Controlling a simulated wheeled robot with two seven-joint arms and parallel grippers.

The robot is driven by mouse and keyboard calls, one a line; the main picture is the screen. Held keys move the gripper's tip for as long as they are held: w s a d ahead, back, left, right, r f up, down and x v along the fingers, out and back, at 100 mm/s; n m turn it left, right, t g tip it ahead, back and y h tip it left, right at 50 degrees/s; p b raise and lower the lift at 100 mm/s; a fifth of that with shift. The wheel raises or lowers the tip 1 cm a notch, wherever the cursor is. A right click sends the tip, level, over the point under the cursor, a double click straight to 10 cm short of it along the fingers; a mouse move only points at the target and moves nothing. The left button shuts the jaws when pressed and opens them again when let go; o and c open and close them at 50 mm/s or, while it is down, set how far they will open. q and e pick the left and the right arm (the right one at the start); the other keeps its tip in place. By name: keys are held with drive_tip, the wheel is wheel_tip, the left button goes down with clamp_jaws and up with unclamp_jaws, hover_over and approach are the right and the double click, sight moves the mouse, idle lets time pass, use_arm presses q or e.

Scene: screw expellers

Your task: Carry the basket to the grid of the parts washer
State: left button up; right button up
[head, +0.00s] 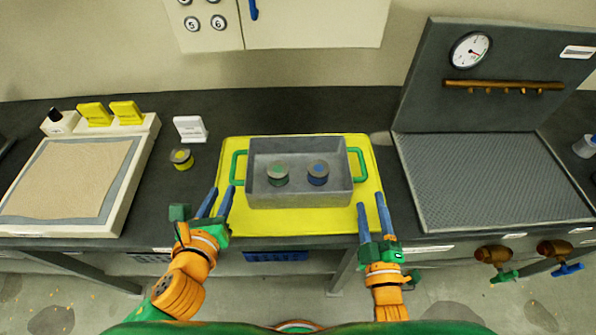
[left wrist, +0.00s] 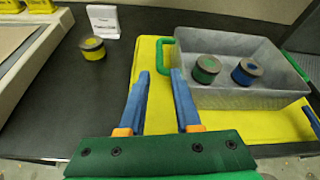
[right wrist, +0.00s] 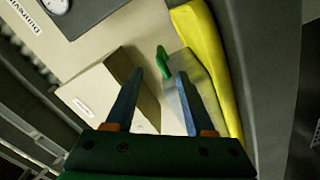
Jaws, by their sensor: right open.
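The basket (head: 300,200) is a grey open box with a green handle at each end, standing on a yellow mat (head: 290,222). It holds a green-topped part (head: 277,175) and a blue-topped part (head: 318,172). My left gripper (head: 220,202) is open and empty, near the left handle (left wrist: 167,55) and apart from it. My right gripper (head: 372,218) is open and empty, in front of and below the right handle (head: 358,165); a green handle (right wrist: 163,62) shows beyond its fingers in the right wrist view. The parts washer's grid (head: 490,175) lies at the right.
A yellow-banded part (head: 181,159) and a white sign (head: 190,128) stand left of the mat. A tray with a tan sheet (head: 65,180) is at far left. The washer's gauge panel (head: 500,75) rises behind the grid; valves (head: 495,255) stick out in front. The grid is clear.

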sight(232, 170)
use_arm(q)
drive_tip(key=x, duration=1.1)
drive_tip(key=shift+w+f, duration=0.15)
drive_tip(key=shift+w, duration=0.15)
use_arm(e)
drive_tip(key=w, duration=1.1)
drive_tip(key=shift+w+a+f, duration=0.1)
drive_tip(key=shift+w, duration=0.2)
use_arm(q)
drive_tip(key=shift+c, duration=0.2)
use_arm(e)
drive_tip(key=shift+c, duration=0.2)
use_arm(q)
drive_tip(key=c, duration=0.4)
use_arm(e)
drive_tip(key=c, duration=0.3)
use_arm(q)
clamp_jaws()
use_arm(e)
clamp_jaws()
